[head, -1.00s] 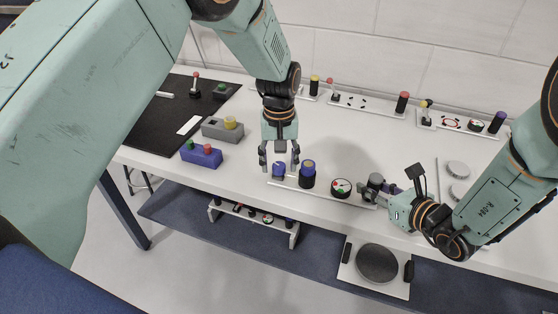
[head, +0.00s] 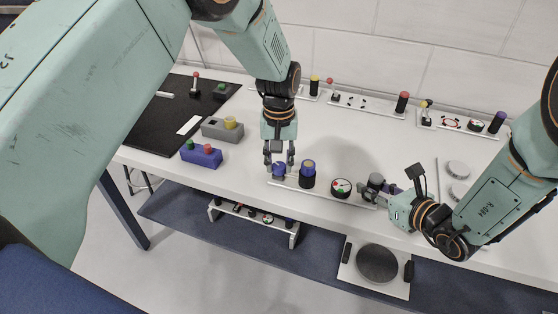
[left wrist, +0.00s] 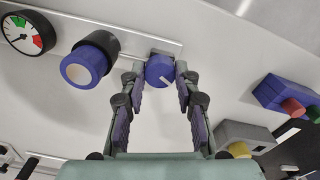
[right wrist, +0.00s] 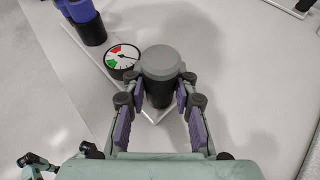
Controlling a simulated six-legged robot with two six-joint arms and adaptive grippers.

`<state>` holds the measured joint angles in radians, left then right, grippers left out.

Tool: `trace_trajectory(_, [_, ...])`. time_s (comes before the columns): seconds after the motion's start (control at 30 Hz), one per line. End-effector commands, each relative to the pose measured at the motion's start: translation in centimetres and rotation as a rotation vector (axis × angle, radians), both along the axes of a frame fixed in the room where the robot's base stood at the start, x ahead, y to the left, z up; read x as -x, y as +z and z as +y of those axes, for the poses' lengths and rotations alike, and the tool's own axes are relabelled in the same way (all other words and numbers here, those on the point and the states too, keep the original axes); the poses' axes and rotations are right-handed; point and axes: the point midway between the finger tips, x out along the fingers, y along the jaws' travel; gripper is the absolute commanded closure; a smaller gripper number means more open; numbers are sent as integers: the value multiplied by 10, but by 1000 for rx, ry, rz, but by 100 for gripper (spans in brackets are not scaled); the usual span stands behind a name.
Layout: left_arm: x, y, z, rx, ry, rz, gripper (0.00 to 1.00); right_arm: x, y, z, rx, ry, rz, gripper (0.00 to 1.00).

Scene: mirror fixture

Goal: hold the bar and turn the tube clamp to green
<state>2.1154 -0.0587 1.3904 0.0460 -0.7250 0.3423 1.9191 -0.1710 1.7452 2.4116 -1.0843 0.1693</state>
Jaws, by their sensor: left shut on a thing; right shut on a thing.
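A blue knob (head: 278,170) with a white mark sits at the left end of a narrow white base plate (head: 320,192). It also shows in the left wrist view (left wrist: 160,69). My left gripper (left wrist: 160,78) comes from above and is shut on this knob, one finger each side. A black post with a grey cap (head: 376,181) stands at the plate's other end. My right gripper (right wrist: 158,84) is shut on this post from the side. A round red, white and green dial (head: 341,187) sits between them. I cannot tell surely which part is the bar or the tube clamp.
A black cylinder with a blue cap (head: 307,172) stands close beside the left gripper. A blue box with buttons (head: 201,155) and a grey box (head: 223,130) lie left. More fixtures line the back. The table's front edge is near the plate.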

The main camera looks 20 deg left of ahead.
Motion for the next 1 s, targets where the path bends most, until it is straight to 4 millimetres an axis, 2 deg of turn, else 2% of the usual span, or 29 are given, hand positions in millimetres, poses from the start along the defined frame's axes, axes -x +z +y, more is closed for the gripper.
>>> trace_trajectory(0.6, [0,0,0,0,-470,-1,100,0,1,0,-1,1,-2,100])
trace_trajectory(1.0, [0,0,0,0,-628,-1,100,0,1,0,-1,2,-3,100])
